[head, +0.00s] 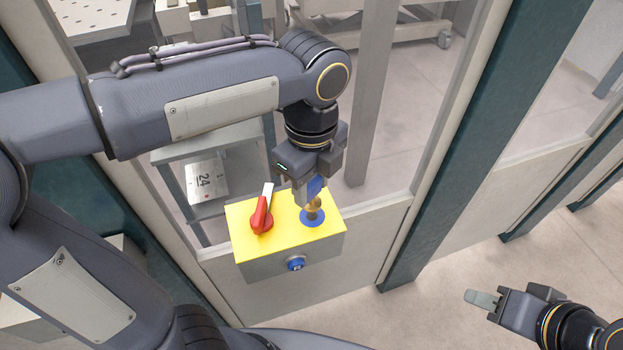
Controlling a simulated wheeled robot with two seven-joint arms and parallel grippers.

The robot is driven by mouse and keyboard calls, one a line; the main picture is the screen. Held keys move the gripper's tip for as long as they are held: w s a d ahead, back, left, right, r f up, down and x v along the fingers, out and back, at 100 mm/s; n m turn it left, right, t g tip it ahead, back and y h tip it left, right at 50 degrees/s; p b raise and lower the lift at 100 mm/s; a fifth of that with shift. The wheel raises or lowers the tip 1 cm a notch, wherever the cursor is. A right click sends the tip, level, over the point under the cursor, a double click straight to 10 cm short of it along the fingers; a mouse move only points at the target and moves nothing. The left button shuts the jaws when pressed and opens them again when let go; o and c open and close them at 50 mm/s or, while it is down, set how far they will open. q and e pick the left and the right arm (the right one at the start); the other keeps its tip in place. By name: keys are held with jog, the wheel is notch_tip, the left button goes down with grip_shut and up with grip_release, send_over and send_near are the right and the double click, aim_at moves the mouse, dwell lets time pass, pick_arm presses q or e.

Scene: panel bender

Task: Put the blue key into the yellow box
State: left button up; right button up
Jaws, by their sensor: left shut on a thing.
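The yellow box (285,232) has a yellow top and grey sides and is mounted at the fence panel. On its top are a red and white rotary handle (263,212) and a round blue-ringed keyhole (312,218) with a brass-coloured part. My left gripper (312,190) points down over the keyhole and is shut on the blue key (315,187). The key is upright at the keyhole; the fingers partly hide it, and I cannot tell how deep it sits. My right gripper (483,299) is at the lower right, empty and away from the box; its fingers look close together.
A blue round button (296,264) is on the box's front face. A dark teal post (470,165) and fence panels stand right of the box. A shelf with a plate marked 24 (206,180) is behind the fence.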

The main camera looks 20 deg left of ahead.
aim_at(311, 197)
pick_arm(q)
jog(key=shift+f+b, duration=1.2)
jog(key=shift+f, duration=0.7)
jog(key=o, duration=1.1)
jog(key=shift+c, duration=0.2)
jog(key=shift+r, duration=3.95)
